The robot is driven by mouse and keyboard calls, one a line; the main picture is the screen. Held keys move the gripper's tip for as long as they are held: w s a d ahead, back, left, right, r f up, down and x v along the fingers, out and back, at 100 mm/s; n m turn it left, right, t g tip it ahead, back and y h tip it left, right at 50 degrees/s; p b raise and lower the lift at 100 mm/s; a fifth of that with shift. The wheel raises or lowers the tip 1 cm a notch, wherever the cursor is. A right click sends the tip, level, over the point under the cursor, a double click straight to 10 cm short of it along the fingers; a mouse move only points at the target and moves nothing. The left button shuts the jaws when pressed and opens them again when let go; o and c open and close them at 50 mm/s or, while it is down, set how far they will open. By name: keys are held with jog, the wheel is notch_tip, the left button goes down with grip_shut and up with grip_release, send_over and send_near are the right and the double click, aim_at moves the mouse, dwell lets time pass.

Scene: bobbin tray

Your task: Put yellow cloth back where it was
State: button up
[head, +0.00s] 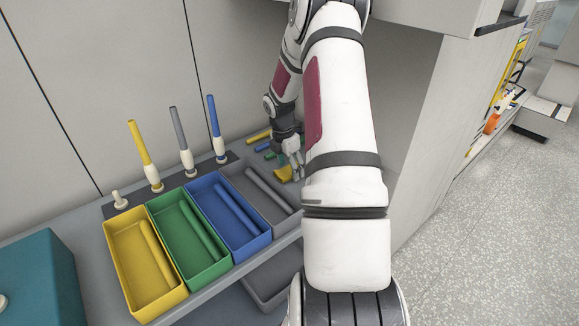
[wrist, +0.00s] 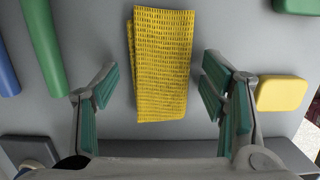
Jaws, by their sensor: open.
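The yellow cloth (wrist: 163,60) is a folded, ribbed strip lying flat on the grey surface. It lies between the fingers of my gripper (wrist: 160,88) in the wrist view. The gripper is open, with green-padded fingers apart on both sides of the cloth and a gap at each side. In the head view the cloth (head: 283,175) is a small yellow patch beside my gripper (head: 294,172), partly hidden by my arm. I cannot tell how high the fingertips are above the surface.
A green rod (wrist: 44,45) and a blue rod (wrist: 6,70) lie left of the cloth; a yellow block (wrist: 282,94) and a green block (wrist: 298,5) lie right. Yellow (head: 116,222), green (head: 162,210), blue (head: 196,192) and grey (head: 231,172) trays stand nearby, with upright bobbins behind.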

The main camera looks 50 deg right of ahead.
aim_at(285, 169)
jog(key=shift+r, duration=0.1)
notch_tip(285, 169, up, 11)
jog(key=a, duration=0.2)
jog(key=a+r+m, duration=0.3)
jog(key=a+r, duration=0.8)
jog(key=s+a+r+m+t, duration=0.1)
jog(key=s+a+r+m, duration=0.35)
jog(key=a, duration=0.55)
jog(key=s+a+r+m+t, duration=0.2)
jog(key=s+a+r+m, duration=0.15)
jog(key=s+a, duration=0.45)
jog(key=s+a+m+t+y, duration=0.1)
jog(key=s+a+m, duration=0.3)
jog(key=s+a, duration=0.4)
jog(key=shift+a+f+y+p, duration=0.35)
jog(key=shift+a+y+p, duration=0.05)
jog(key=shift+a, duration=0.45)
jog(key=shift+r, duration=0.1)
jog(key=shift+s+r+t+p, duration=0.1)
jog(key=shift+r+t+p, duration=0.2)
jog(key=shift+r+p, duration=0.85)
